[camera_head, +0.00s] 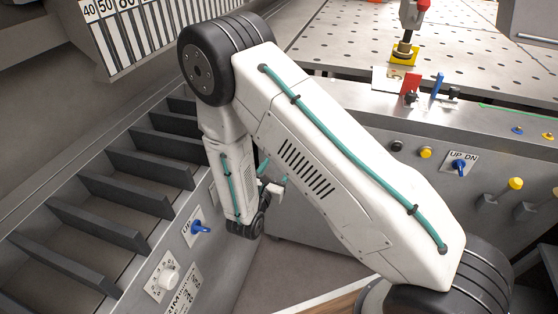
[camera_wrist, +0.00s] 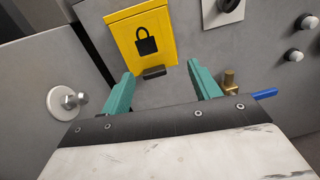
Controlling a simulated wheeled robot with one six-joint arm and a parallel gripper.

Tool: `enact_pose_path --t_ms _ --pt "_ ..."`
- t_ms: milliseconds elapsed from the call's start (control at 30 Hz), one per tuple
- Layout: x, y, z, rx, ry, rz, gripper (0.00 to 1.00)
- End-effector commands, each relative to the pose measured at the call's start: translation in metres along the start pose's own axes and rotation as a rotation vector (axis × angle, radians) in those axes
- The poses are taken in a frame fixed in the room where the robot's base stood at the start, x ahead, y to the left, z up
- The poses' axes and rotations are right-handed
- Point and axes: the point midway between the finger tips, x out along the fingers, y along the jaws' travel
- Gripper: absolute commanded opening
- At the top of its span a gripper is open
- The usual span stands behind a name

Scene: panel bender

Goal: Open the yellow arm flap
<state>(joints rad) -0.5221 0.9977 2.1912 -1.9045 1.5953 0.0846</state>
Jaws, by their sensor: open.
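The yellow flap (camera_wrist: 143,25) with a black padlock symbol is in the wrist view, at the top centre. It lies flat against a grey panel and looks closed. A small dark lip (camera_wrist: 153,72) sticks out at its bottom edge. My gripper (camera_wrist: 160,69) is open, with its teal fingers apart and nothing between them. In the picture its fingertips lie either side of the lip; I cannot tell how far short of it they are. The gripper also shows in the head view (camera_head: 273,175), pointing at the console side. The flap does not show there.
In the wrist view, a brass fitting (camera_wrist: 230,82) with a blue lever (camera_wrist: 264,94) is close right of the right finger. A round metal disc with a bolt (camera_wrist: 64,101) is at left. In the head view, slotted racks (camera_head: 115,190) and a blue knob (camera_head: 199,228) stand left.

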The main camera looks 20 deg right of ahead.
Motion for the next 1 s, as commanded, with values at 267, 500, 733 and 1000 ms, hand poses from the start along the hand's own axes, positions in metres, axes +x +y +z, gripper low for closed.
enact_pose_path --t_ms 267,500,733,1000 --pt "0.001 0.011 -0.028 -0.040 0.011 0.086 0.62" --pt "0.040 0.013 -0.028 -0.038 0.011 0.083 0.62" --pt "0.064 0.016 -0.028 -0.039 0.010 0.085 0.62" --pt "0.068 0.016 -0.028 -0.040 0.011 0.086 0.62"
